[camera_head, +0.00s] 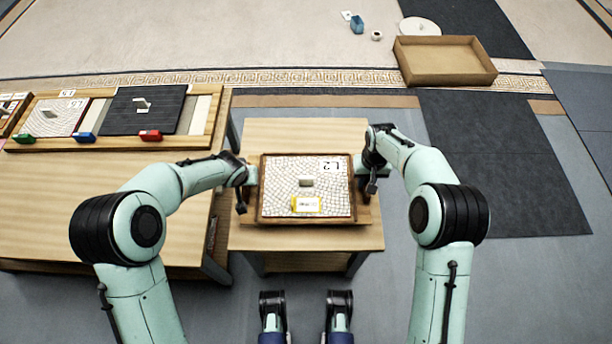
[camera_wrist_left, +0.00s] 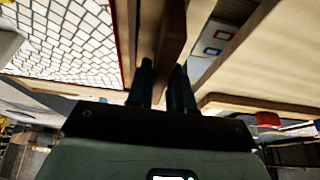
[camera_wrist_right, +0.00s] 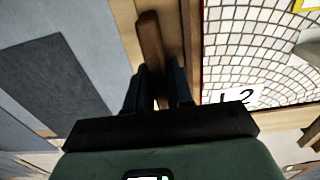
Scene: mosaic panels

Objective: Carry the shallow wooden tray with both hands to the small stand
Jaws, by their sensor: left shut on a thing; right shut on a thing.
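The shallow wooden tray (camera_head: 306,221) is over the small wooden stand (camera_head: 290,132) in the middle of the head view. I cannot tell whether it rests on the top or hangs just above. In it lies a white mosaic panel (camera_head: 280,183) marked L2, with a small grey piece (camera_head: 306,182) and a yellow-edged card (camera_head: 306,205) on it. My left gripper (camera_head: 246,182) is shut on the tray's left side; the wooden bar (camera_wrist_left: 172,38) is between its fingers. My right gripper (camera_head: 368,172) is shut on the right side, on a similar bar (camera_wrist_right: 151,45).
A long wooden table (camera_head: 110,195) stands close on the left, with a rack of panels and green, blue and red blocks. An open cardboard box (camera_head: 445,62) lies on the floor at the back right. The floor right of the stand is clear.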

